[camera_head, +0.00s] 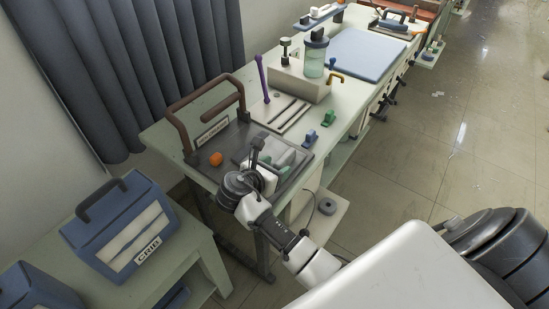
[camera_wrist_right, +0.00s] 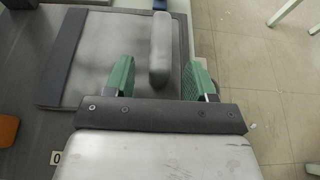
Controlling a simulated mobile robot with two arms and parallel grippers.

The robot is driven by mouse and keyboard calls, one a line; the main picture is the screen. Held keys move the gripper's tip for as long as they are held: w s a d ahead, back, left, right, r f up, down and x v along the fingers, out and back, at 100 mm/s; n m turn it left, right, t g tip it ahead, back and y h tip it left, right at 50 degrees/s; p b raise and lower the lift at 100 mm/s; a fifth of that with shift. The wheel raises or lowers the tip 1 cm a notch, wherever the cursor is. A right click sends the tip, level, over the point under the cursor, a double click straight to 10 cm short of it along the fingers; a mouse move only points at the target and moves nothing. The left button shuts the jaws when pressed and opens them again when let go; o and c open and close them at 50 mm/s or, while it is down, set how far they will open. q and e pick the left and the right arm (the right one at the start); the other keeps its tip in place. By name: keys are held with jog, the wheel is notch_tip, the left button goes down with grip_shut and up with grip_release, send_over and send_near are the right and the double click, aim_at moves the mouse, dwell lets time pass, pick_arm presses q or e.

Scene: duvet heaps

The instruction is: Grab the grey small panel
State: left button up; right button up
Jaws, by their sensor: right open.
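A light grey small panel (camera_wrist_right: 100,62) with dark grey edging fills the upper left of the right wrist view. A raised grey bar (camera_wrist_right: 160,48) stands at its right side. My right gripper (camera_wrist_right: 160,80) is open, its two green-padded fingers apart. The bar shows in the gap between them, and I see no grip on it. In the head view my right gripper (camera_head: 282,160) is over the dark tray at the near end of the bench and partly hides the panel. My left gripper is not in view.
The dark tray (camera_head: 208,172) has a brown handle (camera_head: 205,108) and an orange knob (camera_head: 216,159). A blue CRIB box (camera_head: 118,215) stands at left. Open floor lies right.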

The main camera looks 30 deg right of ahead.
jog(key=shift+w+d+f, duration=0.25)
jog(key=shift+d+f, duration=0.05)
jog(key=shift+d, duration=0.3)
jog(key=shift+a, duration=0.1)
jog(key=c, duration=1)
jog(key=shift+r, duration=0.1)
